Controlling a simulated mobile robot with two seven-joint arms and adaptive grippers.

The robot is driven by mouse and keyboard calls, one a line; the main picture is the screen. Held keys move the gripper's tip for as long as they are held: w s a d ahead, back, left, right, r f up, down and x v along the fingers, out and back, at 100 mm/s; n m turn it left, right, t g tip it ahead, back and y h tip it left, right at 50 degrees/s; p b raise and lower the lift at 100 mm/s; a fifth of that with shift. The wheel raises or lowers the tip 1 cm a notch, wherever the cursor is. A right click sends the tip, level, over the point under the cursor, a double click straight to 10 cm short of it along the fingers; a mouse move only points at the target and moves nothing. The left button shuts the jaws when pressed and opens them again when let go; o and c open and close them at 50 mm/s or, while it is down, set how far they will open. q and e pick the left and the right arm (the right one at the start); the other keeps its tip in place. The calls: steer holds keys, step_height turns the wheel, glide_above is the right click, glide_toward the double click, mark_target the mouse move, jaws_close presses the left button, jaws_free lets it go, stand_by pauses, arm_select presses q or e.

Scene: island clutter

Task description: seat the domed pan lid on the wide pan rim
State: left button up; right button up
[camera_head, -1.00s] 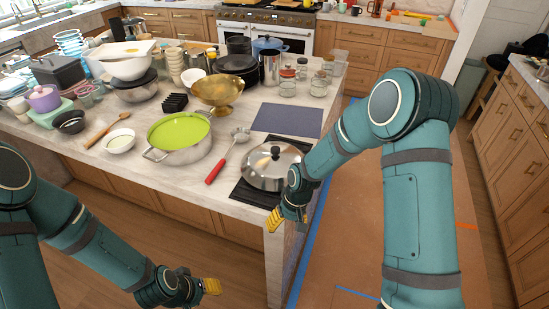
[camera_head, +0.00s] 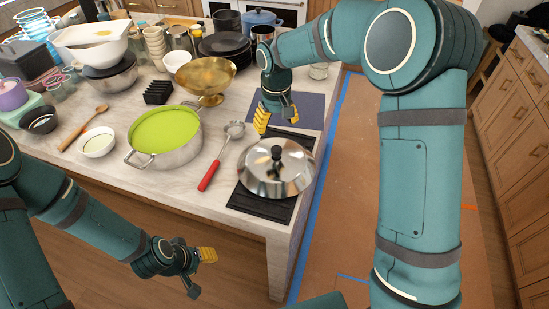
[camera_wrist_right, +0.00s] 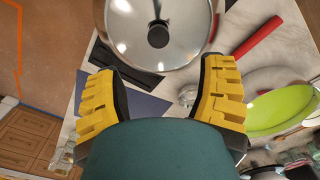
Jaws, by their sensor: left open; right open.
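The domed pan lid (camera_head: 276,172) is shiny metal with a dark knob on top. It rests on a black slatted rack near the island's front right corner. My right gripper (camera_head: 276,122) is open and empty, above the island just behind the lid. In the right wrist view the lid (camera_wrist_right: 160,52) lies beyond the open fingers (camera_wrist_right: 160,98). My left gripper (camera_head: 202,272) is open and empty, low in front of the island.
A ladle with a red handle (camera_head: 208,176) lies between pan and lid. A blue-grey mat (camera_head: 300,108) lies behind the lid. A small white bowl (camera_head: 97,143) and wooden spoon (camera_head: 84,131) are left.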

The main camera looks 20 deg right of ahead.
mark_target(276, 148)
step_height(276, 148, down, 6)
steer(key=shift+s+r, duration=0.15)
steer(key=shift+r, duration=0.05)
steer(key=shift+w+d+f, duration=0.1)
steer(key=shift+f, duration=1.35)
steer(key=shift+w+f, duration=0.1)
steer(key=shift+f, duration=1.3)
jaws_close()
